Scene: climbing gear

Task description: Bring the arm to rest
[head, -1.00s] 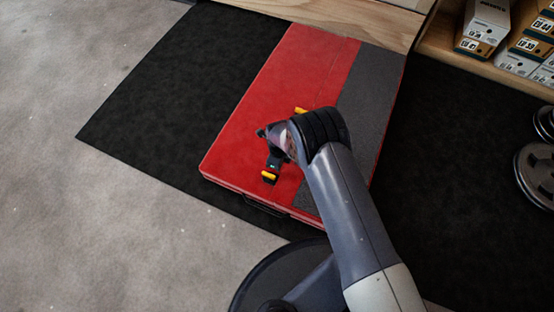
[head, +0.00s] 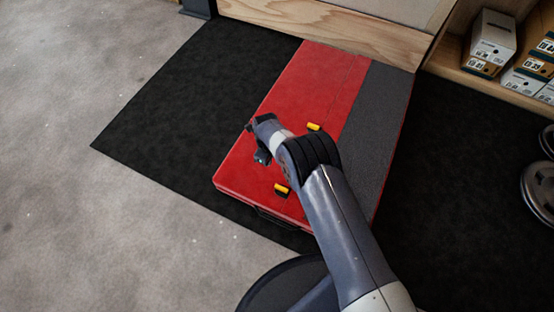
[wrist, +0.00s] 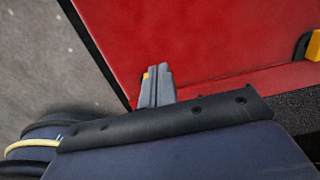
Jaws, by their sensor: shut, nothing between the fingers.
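My gripper (head: 250,126) is above the left part of a red and grey pad (head: 320,75) in the head view. In the wrist view its two fingers (wrist: 157,82) lie together, shut, with nothing between them and the pad's red top (wrist: 210,35) behind. Two small yellow-and-black pieces lie on the pad: one (head: 314,127) just beyond my wrist, the other (head: 282,189) near the pad's front edge. A yellow-and-black piece (wrist: 313,46) also shows at the right edge of the wrist view. My arm hides part of the pad.
The pad lies on a black floor mat (head: 165,105), with bare grey floor (head: 60,220) to the left. A wooden board (head: 330,27) stands behind it. A shelf with shoe boxes (head: 492,40) is at the back right. Round plates (head: 538,190) are at the right edge.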

